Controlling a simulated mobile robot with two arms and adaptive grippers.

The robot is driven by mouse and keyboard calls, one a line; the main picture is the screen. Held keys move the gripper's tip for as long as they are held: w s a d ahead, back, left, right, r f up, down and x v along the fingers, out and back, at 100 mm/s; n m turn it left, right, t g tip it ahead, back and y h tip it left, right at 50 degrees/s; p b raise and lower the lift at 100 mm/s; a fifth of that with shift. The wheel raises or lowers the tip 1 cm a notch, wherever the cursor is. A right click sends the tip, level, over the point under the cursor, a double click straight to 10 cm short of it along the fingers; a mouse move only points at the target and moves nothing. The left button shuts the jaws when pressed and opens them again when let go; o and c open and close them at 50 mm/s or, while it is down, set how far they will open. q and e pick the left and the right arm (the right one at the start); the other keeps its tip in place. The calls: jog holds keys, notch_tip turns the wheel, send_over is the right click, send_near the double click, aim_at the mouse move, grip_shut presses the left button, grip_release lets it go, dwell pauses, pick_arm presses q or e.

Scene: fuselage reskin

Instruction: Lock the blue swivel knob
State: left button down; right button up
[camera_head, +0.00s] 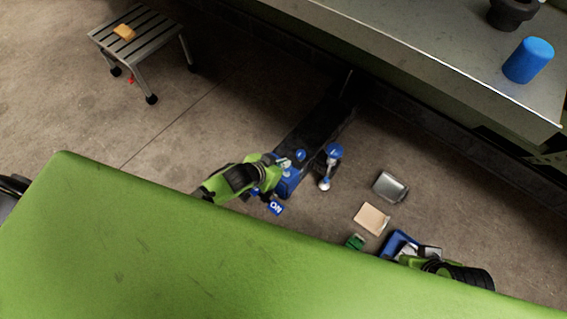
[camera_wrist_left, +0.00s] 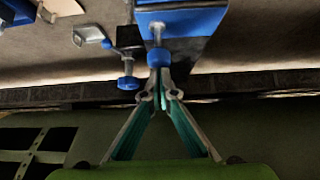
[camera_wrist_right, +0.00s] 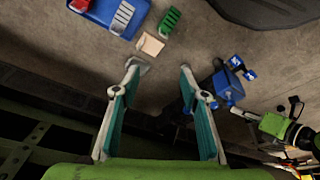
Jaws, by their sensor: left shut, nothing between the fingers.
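A blue bench device (camera_head: 288,182), like a small vise, stands on a dark narrow bench below. In the left wrist view its blue body (camera_wrist_left: 182,22) shows at the top. A blue knob (camera_wrist_left: 158,57) on a metal stem sits right at my left fingertips; I cannot tell whether they touch. A second blue knob (camera_wrist_left: 129,83) hangs to its left. Which one is the swivel knob is not clear. My left gripper (camera_wrist_left: 160,84) is shut and empty; it also shows beside the device in the head view (camera_head: 280,163). My right gripper (camera_wrist_right: 160,70) is open and empty, away from the device.
A blue tray (camera_wrist_right: 112,12), a green block (camera_wrist_right: 170,20) and a tan square (camera_head: 371,218) lie near my right gripper. A metal tray (camera_head: 390,186) lies beyond. A grey counter (camera_head: 420,60) with a blue cylinder (camera_head: 528,60) is top right; a step stool (camera_head: 140,35) is top left.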

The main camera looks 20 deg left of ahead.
pick_arm(q)
jog(key=shift+f+b, duration=0.5)
jog(key=shift+f, duration=0.95)
pick_arm(e)
jog(key=shift+f, duration=0.45)
pick_arm(q)
jog(key=shift+s+r, duration=0.1)
pick_arm(e)
jog(key=shift+r, duration=0.1)
pick_arm(q)
jog(key=shift+r+p, duration=0.2)
jog(key=shift+p, duration=0.25)
notch_tip(320, 180, up, 2)
jog(key=shift+r+p, duration=0.1)
jog(key=shift+p, duration=1)
jog(key=shift+r+p, duration=0.85)
jog(key=shift+r, duration=0.05)
jog(key=p+v, duration=0.3)
jog(key=v, duration=0.6)
jog(key=shift+s+r, duration=0.15)
jog(key=shift+r, duration=0.1)
pick_arm(e)
notch_tip(320, 180, down, 20)
jog(key=s+g, duration=0.1)
jog(key=s, duration=0.2)
jog(key=shift+d, duration=0.15)
